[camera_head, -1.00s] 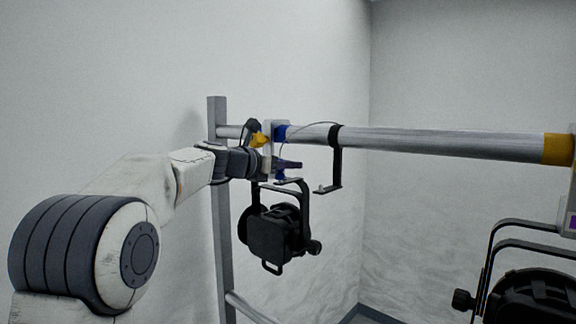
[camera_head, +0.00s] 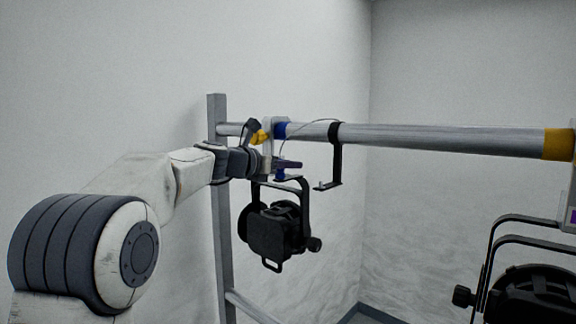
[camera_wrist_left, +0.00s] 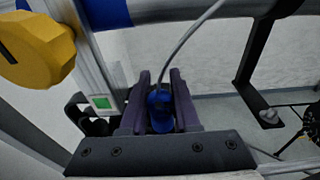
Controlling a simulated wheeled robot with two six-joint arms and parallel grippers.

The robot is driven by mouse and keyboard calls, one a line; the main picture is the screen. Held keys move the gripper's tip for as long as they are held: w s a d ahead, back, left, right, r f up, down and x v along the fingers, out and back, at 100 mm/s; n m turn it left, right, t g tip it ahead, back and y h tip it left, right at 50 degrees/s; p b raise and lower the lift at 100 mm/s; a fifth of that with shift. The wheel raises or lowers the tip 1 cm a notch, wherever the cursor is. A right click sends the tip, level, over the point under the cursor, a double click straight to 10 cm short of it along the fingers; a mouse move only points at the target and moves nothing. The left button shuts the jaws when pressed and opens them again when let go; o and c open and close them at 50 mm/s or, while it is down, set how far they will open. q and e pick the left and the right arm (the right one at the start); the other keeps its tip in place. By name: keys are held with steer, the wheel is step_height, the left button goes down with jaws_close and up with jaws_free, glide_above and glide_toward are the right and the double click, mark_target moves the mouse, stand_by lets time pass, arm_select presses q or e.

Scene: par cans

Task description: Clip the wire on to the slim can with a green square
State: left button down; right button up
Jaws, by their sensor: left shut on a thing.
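My left gripper (camera_head: 287,165) is shut on a blue clip (camera_wrist_left: 160,108) at the end of a thin grey wire (camera_wrist_left: 197,28). In the left wrist view its purple fingers (camera_wrist_left: 158,105) stand either side of the clip. A green square (camera_wrist_left: 101,102) is on the pale clamp plate left of the fingers. A black slim can (camera_head: 276,232) hangs in its yoke below this clamp and just under the gripper. The wire arcs right towards a black band on the bar. Whether the clip touches the can's yoke cannot be told. My right gripper is not in view.
A horizontal metal bar (camera_head: 440,140) with blue and yellow bands runs above. A yellow knob (camera_wrist_left: 35,48) sits beside the clamp. A black hooked bracket (camera_head: 337,165) hangs right of the gripper. Another black can (camera_head: 535,295) hangs at the lower right, with open space between.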

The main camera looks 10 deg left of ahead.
arm_select(q)
steer(key=c, duration=0.6)
jaws_free()
steer(key=shift+o, duration=0.2)
steer(key=shift+s+a+b, duration=0.25)
steer(key=shift+s+b, duration=0.05)
steer(key=b+v, duration=0.4)
steer(key=v, duration=0.5)
steer(key=shift+s+a, duration=0.2)
steer(key=shift+s, duration=0.1)
